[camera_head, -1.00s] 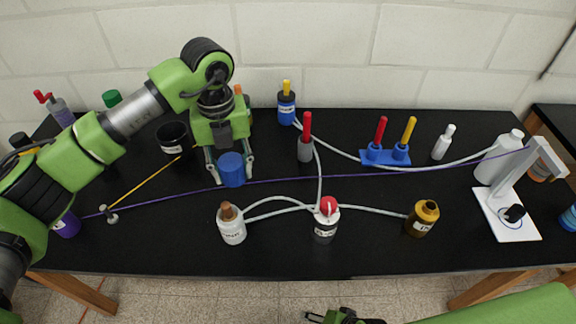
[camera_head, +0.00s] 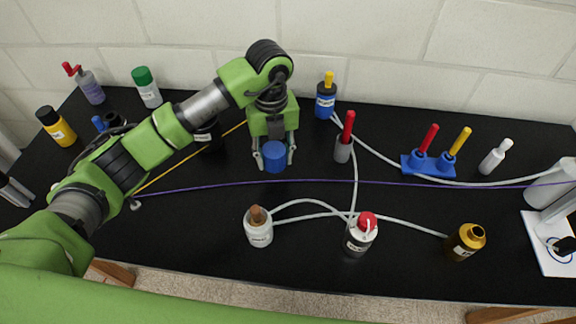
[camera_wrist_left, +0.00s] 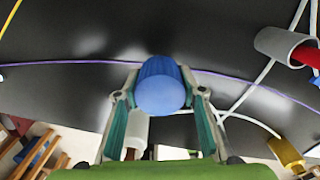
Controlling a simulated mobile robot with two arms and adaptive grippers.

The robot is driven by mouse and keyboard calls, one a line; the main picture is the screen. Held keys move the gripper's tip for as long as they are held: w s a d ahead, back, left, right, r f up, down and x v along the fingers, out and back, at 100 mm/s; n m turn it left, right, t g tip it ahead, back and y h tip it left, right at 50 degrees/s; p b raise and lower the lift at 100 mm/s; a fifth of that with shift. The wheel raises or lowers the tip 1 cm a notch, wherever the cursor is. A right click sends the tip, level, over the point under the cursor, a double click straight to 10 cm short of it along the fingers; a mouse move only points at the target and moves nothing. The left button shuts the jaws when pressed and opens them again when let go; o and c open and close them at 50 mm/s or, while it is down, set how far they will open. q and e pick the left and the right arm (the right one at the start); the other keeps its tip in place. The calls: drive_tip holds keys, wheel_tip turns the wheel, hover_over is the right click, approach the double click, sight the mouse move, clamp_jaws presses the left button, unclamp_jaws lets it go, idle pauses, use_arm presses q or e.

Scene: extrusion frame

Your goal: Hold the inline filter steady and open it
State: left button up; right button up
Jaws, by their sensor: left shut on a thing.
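My left gripper (camera_head: 274,158) is shut on a blue ribbed cylinder (camera_head: 275,155), low over the back middle of the table. In the left wrist view the blue cylinder (camera_wrist_left: 162,86) is between the two fingers, its round end facing the camera. I cannot tell whether it is the whole inline filter or only one part of it; the rest is hidden. A thin purple line (camera_head: 390,183) runs across the table in front of it. My right gripper is out of view.
A grey tube with a red handle (camera_head: 344,140) stands to the right of my left gripper. A white bottle with a brown top (camera_head: 259,229), a red-topped bottle (camera_head: 359,235) and an amber bottle (camera_head: 466,243) stand in front, linked by pale tubing. A blue rack (camera_head: 432,166) is farther right.

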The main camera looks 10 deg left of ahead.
sight(276, 178)
use_arm(q)
wheel_tip(276, 178, down, 6)
drive_tip(key=shift+r+p, duration=0.1)
drive_tip(key=shift+p, duration=0.5)
drive_tip(key=shift+f, duration=0.3)
drive_tip(key=o, duration=1.2)
drive_tip(key=shift+o, duration=0.2)
drive_tip(key=shift+r, duration=0.1)
